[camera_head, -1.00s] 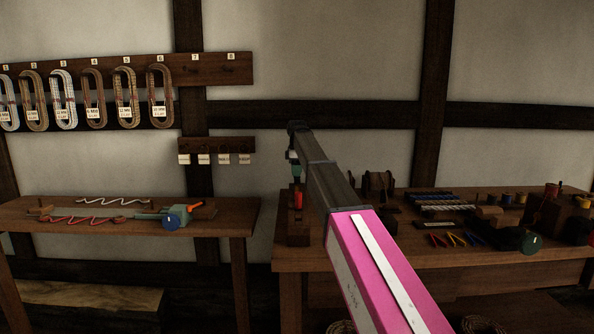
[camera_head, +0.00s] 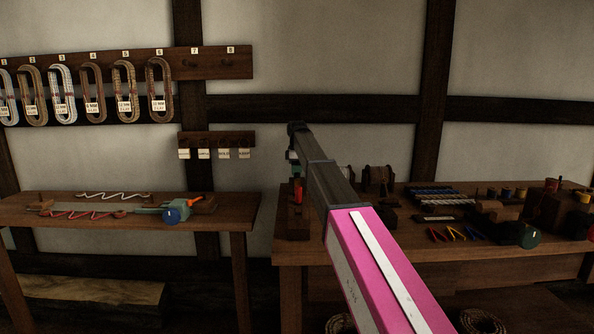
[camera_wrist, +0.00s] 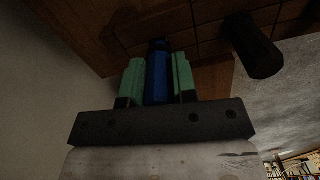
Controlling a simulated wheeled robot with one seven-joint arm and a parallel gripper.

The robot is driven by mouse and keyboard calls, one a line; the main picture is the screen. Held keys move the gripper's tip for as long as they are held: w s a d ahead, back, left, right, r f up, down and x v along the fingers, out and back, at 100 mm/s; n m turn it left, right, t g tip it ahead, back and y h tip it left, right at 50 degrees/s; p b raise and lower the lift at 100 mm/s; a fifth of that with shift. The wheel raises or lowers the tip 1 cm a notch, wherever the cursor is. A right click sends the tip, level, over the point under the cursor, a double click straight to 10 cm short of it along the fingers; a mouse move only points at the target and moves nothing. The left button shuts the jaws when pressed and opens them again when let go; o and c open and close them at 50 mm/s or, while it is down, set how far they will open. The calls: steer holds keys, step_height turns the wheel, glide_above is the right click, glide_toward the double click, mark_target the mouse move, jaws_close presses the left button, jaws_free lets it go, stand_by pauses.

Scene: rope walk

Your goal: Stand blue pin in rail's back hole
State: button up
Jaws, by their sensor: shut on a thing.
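In the wrist view, the blue pin (camera_wrist: 157,78) stands between the two green fingers of my gripper (camera_wrist: 156,74), which are shut on it. Its far tip points toward a brown wooden surface with dark lines; whether it touches the wood I cannot tell. In the head view, my gripper (camera_head: 293,162) is partly hidden by my arm, above the left end of the right bench. A red pin (camera_head: 297,191) stands just below it on a dark wooden block (camera_head: 293,222), which may be the rail. The back hole is not visible.
A dark cylinder (camera_wrist: 253,46) stands close to the right of my gripper in the wrist view. The right bench (camera_head: 420,256) holds spools, a block, cords and a green tool. The left bench (camera_head: 215,229) carries another tool. A rack of rope coils (camera_head: 93,85) hangs on the wall.

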steer(key=shift+f, duration=0.65)
steer(key=o, duration=1)
step_height(320, 180, up, 10)
steer(key=shift+f, duration=0.2)
steer(key=shift+r, duration=0.6)
